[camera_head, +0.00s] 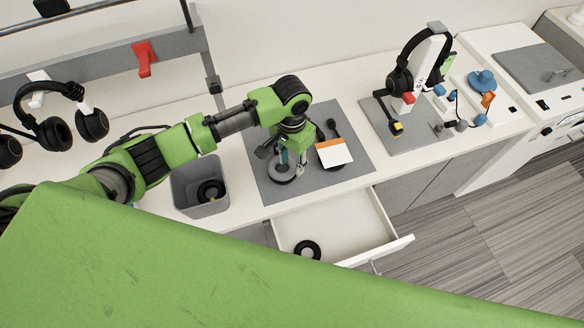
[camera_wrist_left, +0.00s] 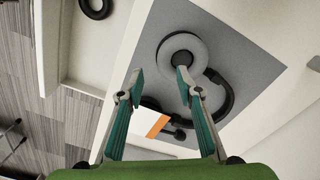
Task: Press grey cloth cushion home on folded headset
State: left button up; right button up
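The folded headset (camera_wrist_left: 228,92) is black and lies on a grey mat (camera_head: 355,165). The grey cloth cushion (camera_wrist_left: 167,46) is a light grey ring at one of its earcups; it also shows in the head view (camera_head: 276,178), partly hidden by my gripper. Whether it is fully seated cannot be told. My left gripper (camera_wrist_left: 160,74) is open, with nothing between its fingers. In the wrist view one fingertip overlaps the cushion's lower edge; contact cannot be told. In the head view the left gripper (camera_head: 290,163) points down over the cushion. My right gripper is not in view.
A white and orange card (camera_head: 333,153) lies beside the headset. A grey bin (camera_head: 187,196) holds a black ring. The open drawer (camera_head: 345,223) in front holds another black ring (camera_head: 307,249). A headset on a stand (camera_head: 432,62) and small coloured parts stand right.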

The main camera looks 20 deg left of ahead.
aim_at(292, 173)
pick_arm(q)
notch_tip(292, 173, up, 7)
jog(key=shift+r, duration=0.15)
dwell(0.5)
